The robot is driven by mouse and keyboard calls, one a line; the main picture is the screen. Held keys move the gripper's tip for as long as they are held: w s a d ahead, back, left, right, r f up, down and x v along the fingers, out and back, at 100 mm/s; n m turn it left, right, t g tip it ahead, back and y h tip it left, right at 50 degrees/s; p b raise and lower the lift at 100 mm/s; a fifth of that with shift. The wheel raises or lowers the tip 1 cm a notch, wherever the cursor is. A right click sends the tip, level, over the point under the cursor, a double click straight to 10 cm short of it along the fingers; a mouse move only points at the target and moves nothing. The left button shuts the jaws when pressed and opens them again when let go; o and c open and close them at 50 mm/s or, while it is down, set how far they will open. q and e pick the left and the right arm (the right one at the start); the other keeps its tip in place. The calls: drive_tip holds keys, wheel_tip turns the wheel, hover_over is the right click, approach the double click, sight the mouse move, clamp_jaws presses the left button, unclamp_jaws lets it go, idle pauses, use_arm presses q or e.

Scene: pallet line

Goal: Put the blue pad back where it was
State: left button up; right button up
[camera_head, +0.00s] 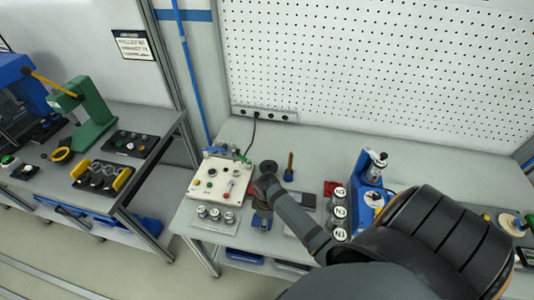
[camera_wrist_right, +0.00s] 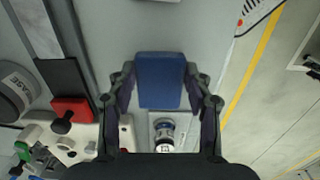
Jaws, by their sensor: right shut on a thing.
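The blue pad (camera_wrist_right: 160,80) is a flat block with rounded corners, held between the two fingers of my right gripper (camera_wrist_right: 160,88) in the right wrist view. In the head view, my right gripper (camera_head: 264,206) is over the front part of the middle bench, right of the white control box. The pad shows there as a small blue patch (camera_head: 261,223) below the gripper. How far it is above the bench top is hard to tell. My left gripper is in neither view.
The white control box (camera_head: 212,184) and silver cylinders (camera_head: 215,214) are left of the gripper. My right arm hides part of the bench.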

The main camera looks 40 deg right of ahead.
wheel_tip(320, 180, down, 2)
drive_tip(key=shift+f+p, duration=0.15)
drive_tip(key=shift+p, duration=0.25)
drive_tip(key=shift+f, duration=0.2)
drive_tip(key=shift+f, duration=0.1)
drive_tip(key=o, duration=1.1)
wheel_tip(320, 180, up, 11)
drive_tip(key=b, duration=0.2)
drive_tip(key=shift+b, duration=0.4)
drive_tip(key=shift+r, duration=0.65)
drive_tip(key=shift+s, duration=0.1)
